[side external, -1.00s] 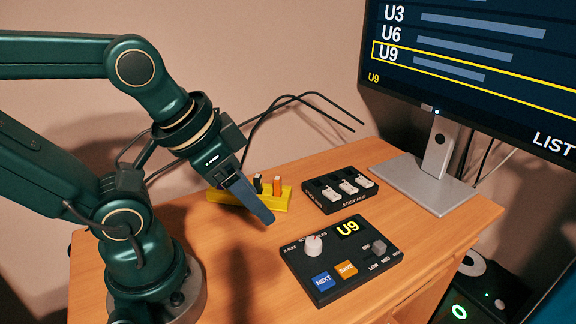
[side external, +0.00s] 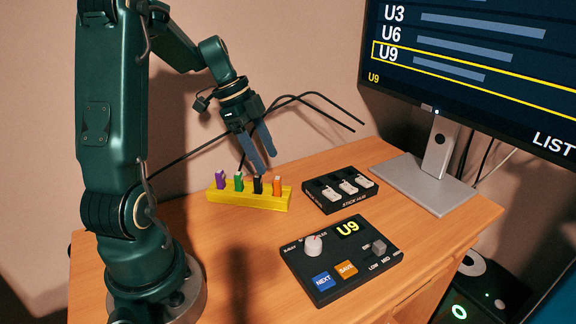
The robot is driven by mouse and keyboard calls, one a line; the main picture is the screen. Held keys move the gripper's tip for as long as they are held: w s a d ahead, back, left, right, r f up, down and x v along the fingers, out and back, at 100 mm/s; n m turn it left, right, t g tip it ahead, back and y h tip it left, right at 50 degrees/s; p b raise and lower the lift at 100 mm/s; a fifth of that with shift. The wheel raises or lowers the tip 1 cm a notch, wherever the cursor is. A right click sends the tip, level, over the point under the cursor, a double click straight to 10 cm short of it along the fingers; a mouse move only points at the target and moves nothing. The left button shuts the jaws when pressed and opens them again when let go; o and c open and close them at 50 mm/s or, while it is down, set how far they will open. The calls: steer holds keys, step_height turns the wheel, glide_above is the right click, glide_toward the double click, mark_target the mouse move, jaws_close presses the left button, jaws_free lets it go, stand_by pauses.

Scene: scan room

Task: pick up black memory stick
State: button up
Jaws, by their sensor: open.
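The black memory stick (side external: 258,185) stands upright in the yellow holder (side external: 222,197), between a green stick (side external: 239,182) and an orange stick (side external: 277,186). A purple stick (side external: 221,180) stands at the holder's left end. My gripper (side external: 263,163) is above the holder, with its two blue-grey fingers pointing down and spread apart. It is open and empty. In the picture its fingertips are just above the black stick; whether they line up in depth I cannot tell.
The black stick hub (side external: 318,200) with several light-coloured parts in it is right of the holder. A control box (side external: 320,268) reading U9 lies in front. A monitor on a grey stand (side external: 425,190) is at the back right. Dark cables (side external: 310,100) curve behind my gripper.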

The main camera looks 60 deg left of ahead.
mark_target(256, 176)
steer(key=s+a+f+n, duration=0.2)
steer(key=a, duration=0.1)
steer(key=shift+s+a+f, duration=0.1)
steer(key=shift+f, duration=0.3)
steer(key=shift+x, duration=2.45)
steer(key=shift+c, duration=0.3)
jaws_close()
